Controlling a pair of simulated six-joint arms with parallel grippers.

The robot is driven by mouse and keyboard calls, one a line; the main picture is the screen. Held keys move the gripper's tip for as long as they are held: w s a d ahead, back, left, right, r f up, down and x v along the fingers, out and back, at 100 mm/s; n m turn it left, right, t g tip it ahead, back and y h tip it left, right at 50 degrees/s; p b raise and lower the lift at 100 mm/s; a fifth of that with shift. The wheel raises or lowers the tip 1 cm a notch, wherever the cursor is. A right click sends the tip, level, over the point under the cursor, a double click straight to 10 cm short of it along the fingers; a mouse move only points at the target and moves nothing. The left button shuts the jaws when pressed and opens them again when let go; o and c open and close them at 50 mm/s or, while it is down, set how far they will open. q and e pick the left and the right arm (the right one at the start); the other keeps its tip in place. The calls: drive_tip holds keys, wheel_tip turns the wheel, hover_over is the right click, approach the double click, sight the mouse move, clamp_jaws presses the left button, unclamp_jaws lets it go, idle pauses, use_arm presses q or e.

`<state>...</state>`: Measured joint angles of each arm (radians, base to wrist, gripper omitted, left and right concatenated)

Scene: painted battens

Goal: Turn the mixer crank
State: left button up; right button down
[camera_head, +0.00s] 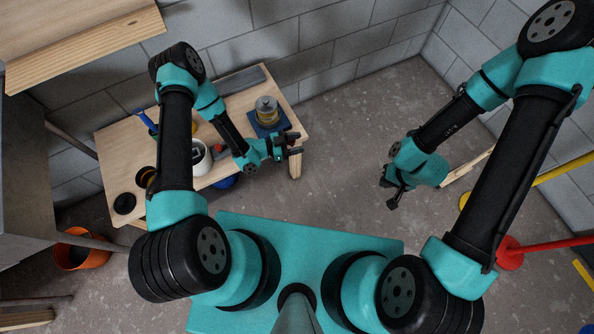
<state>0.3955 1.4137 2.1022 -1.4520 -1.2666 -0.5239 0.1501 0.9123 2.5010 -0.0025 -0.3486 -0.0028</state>
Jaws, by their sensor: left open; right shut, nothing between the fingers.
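The mixer appears to be the grey and yellow cylinder (266,112) on a blue square base (280,123), at the right end of the wooden table (118,142). Its crank is too small to make out. My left gripper (298,144) is open and empty by the table's right edge, a little below and to the right of the mixer in the picture, apart from it. My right gripper (393,203) is shut and empty over the open floor, well to the right of the table.
The table also holds a white cup-like container (200,158), a black disc (124,203), a blue-handled tool (145,121) and a grey bar (242,79). An orange bucket (82,250) stands on the floor at left. The middle floor is clear.

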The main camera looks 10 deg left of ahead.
use_arm(q)
drive_tip(key=s+d+r, duration=0.1)
drive_tip(key=s+d, duration=0.1)
drive_tip(key=s, duration=1)
drive_tip(key=shift+s+d, duration=0.15)
drive_tip(key=shift+r, duration=0.1)
drive_tip(key=shift+c, duration=0.3)
